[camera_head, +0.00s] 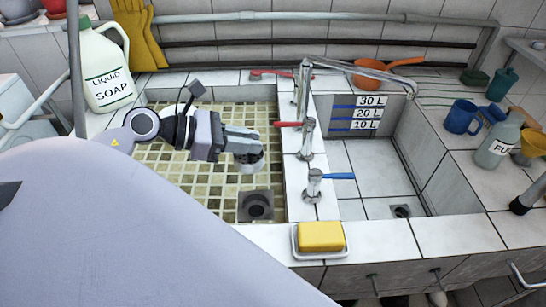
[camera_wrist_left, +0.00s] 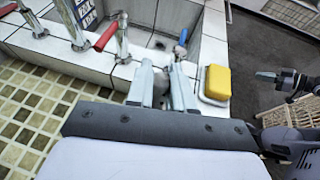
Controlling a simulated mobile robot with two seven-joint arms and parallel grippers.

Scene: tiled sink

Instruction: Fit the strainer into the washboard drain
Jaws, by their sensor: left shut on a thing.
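My left gripper (camera_head: 258,138) reaches over the tiled left basin from the left. It is shut on the strainer (camera_head: 250,161), a small round grey metal piece below the fingertips. The strainer is partly hidden between the two fingers in the left wrist view (camera_wrist_left: 160,88). The washboard drain (camera_head: 255,207), a dark round hole in a square grey plate, lies in the basin floor, nearer the front than the strainer. The strainer appears to be above the floor and apart from the drain. My right gripper (camera_wrist_left: 270,77) shows at the right of the left wrist view; its opening is unclear.
A divider with several taps (camera_head: 308,140) stands right of the left basin. The right basin has its own drain (camera_head: 401,211). A yellow sponge (camera_head: 320,236) on a white dish sits on the front ledge. A soap jug (camera_head: 105,70) stands at the back left.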

